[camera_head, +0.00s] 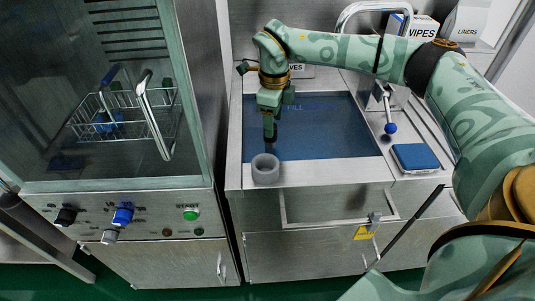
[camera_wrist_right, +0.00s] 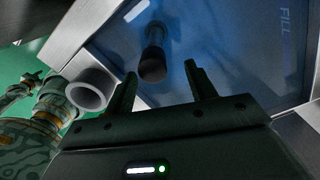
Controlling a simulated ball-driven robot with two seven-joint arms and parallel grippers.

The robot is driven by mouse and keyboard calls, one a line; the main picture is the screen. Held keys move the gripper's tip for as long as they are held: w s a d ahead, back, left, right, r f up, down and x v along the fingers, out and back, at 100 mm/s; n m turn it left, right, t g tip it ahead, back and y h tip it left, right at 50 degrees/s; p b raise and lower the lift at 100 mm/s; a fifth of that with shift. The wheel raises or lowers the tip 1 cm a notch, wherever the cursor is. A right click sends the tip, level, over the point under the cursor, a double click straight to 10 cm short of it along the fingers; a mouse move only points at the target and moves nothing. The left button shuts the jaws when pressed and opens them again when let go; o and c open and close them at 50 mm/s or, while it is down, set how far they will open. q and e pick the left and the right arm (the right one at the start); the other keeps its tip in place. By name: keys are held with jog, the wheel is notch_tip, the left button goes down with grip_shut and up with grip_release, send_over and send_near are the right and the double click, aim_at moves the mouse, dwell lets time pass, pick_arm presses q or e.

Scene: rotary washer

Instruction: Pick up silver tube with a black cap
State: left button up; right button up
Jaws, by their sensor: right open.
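The tube (camera_wrist_right: 155,38) shows in the right wrist view over the blue mat, with its black cap (camera_wrist_right: 152,68) toward me. My right gripper (camera_wrist_right: 161,80) is open, with one finger on each side of the capped end and slightly short of it. I cannot tell whether the fingers reach around the cap. In the head view my right gripper (camera_head: 270,133) points down over the front left of the blue surface; the tube is hard to separate from the dark fingers there. My left gripper is not in view.
A grey hollow ring (camera_head: 265,170) stands on the front metal rim close to my right gripper; it also shows in the wrist view (camera_wrist_right: 90,90). A blue-topped pad (camera_head: 416,157) and a blue-knobbed lever (camera_head: 390,127) are at right. A glass-fronted cabinet (camera_head: 110,90) is at left.

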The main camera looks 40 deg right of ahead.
aim_at(270, 143)
jog(key=shift+f, duration=0.65)
jog(key=shift+a+f+b, duration=0.15)
jog(key=shift+f+b, duration=0.2)
jog(key=f, duration=0.1)
jog(key=f+b, duration=0.1)
jog(key=f, duration=0.1)
jog(key=f+b, duration=0.1)
jog(key=shift+a+f, duration=0.3)
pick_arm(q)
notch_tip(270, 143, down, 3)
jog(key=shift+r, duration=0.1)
pick_arm(e)
jog(key=shift+s+r, duration=0.1)
jog(key=shift+r, duration=0.1)
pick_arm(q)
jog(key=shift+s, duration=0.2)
pick_arm(e)
grip_shut()
